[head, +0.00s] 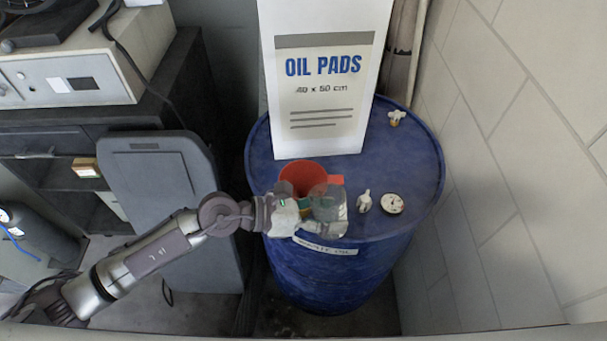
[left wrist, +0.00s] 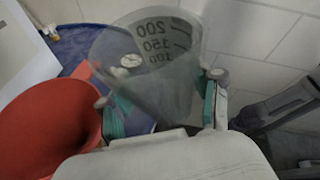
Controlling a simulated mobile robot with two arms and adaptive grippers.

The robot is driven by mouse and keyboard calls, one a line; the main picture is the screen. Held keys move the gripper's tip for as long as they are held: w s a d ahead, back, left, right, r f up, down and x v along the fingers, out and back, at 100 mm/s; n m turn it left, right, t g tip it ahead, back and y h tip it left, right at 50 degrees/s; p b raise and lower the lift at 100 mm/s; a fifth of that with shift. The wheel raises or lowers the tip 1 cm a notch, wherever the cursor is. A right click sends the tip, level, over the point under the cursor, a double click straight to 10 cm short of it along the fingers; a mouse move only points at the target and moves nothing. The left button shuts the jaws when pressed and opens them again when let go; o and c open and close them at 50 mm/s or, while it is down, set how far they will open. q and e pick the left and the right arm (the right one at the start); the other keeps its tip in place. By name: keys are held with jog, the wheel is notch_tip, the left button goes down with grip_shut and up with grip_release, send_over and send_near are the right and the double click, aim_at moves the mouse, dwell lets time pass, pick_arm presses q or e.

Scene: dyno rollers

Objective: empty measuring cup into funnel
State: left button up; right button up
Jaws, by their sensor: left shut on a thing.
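A red funnel (head: 297,176) with a wide mouth is at the front of the blue drum (head: 408,170). It also shows large at the left of the left wrist view (left wrist: 45,130). My left gripper (head: 310,214) is shut on a clear measuring cup (head: 332,212), its fingers on either side of the cup. The cup is beside the funnel, to its right and nearer the camera, and looks roughly upright. The left wrist view shows the cup (left wrist: 150,60) with mirrored marks, 200 uppermost. I cannot tell what is in it. My right gripper is not in view.
A white OIL PADS box (head: 325,60) stands at the back of the drum top. A round gauge (head: 392,204), a small pale fitting (head: 364,201) and a brass-and-white fitting (head: 396,117) are on the right. A tiled wall (head: 520,150) stands close to the right.

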pick_arm(q)
jog(key=shift+m+t+y, duration=0.3)
jog(key=shift+m, duration=0.2)
jog(key=f, duration=0.2)
jog(key=f+b, duration=0.1)
jog(key=f, duration=0.2)
jog(key=shift+s+d, duration=0.15)
jog(key=shift+s, duration=0.05)
jog(key=shift+s+d+m+p, duration=0.15)
jog(key=shift+s+m+p, duration=0.2)
jog(key=shift+p, duration=0.5)
jog(key=shift+f+m+t+y+p, duration=0.3)
jog(key=shift+f+m+t+p, duration=0.05)
jog(key=shift+t+p, duration=0.05)
dwell(1.6)
